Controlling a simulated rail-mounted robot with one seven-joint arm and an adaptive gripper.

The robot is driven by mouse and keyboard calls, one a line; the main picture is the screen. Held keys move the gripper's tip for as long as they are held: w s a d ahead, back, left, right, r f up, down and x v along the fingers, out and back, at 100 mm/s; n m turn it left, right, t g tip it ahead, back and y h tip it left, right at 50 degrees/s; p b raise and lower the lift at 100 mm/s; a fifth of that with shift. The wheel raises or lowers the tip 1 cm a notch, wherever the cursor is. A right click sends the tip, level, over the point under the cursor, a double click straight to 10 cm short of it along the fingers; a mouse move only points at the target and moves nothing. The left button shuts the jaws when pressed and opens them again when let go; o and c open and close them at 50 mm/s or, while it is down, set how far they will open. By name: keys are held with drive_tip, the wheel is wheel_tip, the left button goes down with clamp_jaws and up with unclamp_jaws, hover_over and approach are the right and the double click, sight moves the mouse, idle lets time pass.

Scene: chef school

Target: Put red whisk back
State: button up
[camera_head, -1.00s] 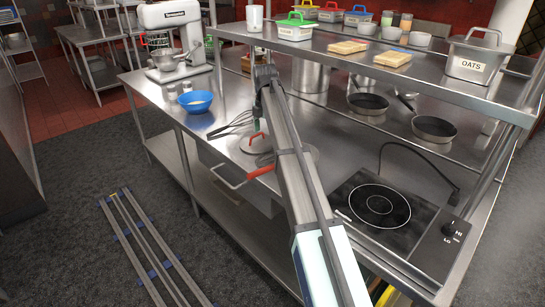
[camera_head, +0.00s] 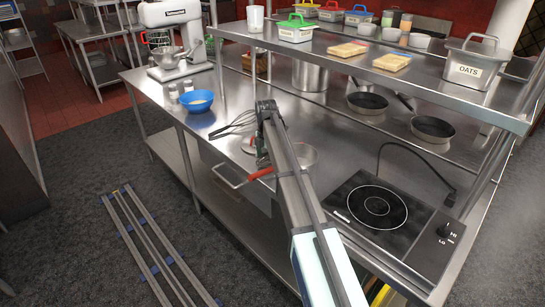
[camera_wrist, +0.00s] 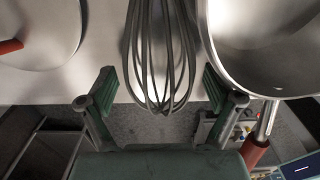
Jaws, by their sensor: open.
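A whisk with dark wire loops (camera_wrist: 160,50) lies between the fingers of my gripper (camera_wrist: 158,88) in the wrist view. The loops reach toward my palm, and its handle is out of that view. My gripper (camera_head: 262,158) is low over the counter's front edge and mostly hidden by my arm. Its fingers are open, one on each side of the loops, with gaps between.
A steel pot (camera_wrist: 275,65) with a red handle (camera_wrist: 255,151) stands close right of the whisk. A lid (camera_wrist: 50,50) with a red handle lies left. A blue bowl (camera_head: 197,101), an induction cooktop (camera_head: 377,207) and pans (camera_head: 433,127) share the counter. A shelf (camera_head: 400,77) overhangs it.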

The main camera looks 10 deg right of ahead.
drive_tip(key=shift+f, duration=0.25)
drive_tip(key=c, duration=1.4)
drive_tip(key=shift+r, duration=0.1)
